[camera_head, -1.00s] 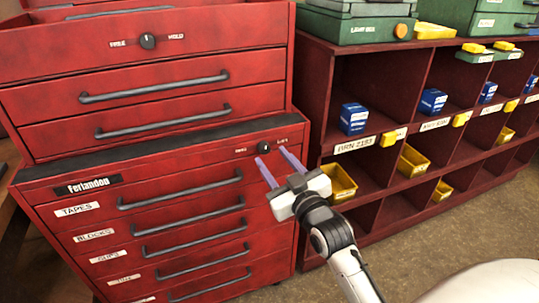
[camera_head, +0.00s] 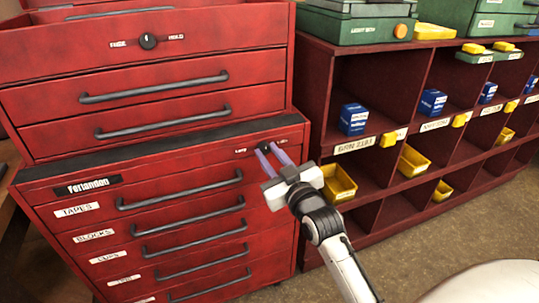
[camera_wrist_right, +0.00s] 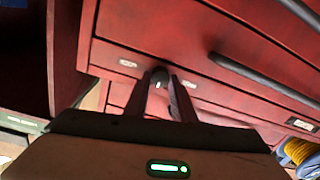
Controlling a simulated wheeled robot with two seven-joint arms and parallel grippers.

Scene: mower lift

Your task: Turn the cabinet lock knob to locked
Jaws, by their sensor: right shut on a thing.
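The cabinet lock knob (camera_head: 264,145) is a small dark knob on the upper right front of the lower red cabinet (camera_head: 285,190), between two small labels. My right gripper (camera_head: 269,151) has its two purple fingers reaching up to the knob. In the right wrist view the dark knob (camera_wrist_right: 159,76) sits between the fingertips (camera_wrist_right: 160,82), and the gripper is shut on it. A pale mark shows on the knob's face there. The label text is too small to read surely. My left gripper is not in view.
An upper red chest with a larger knob (camera_head: 148,41) stands on the cabinet. Dark drawer handles (camera_head: 180,188) stick out below and left of the knob. A red shelf unit with yellow bins (camera_head: 338,183) and blue boxes (camera_head: 353,119) stands to the right.

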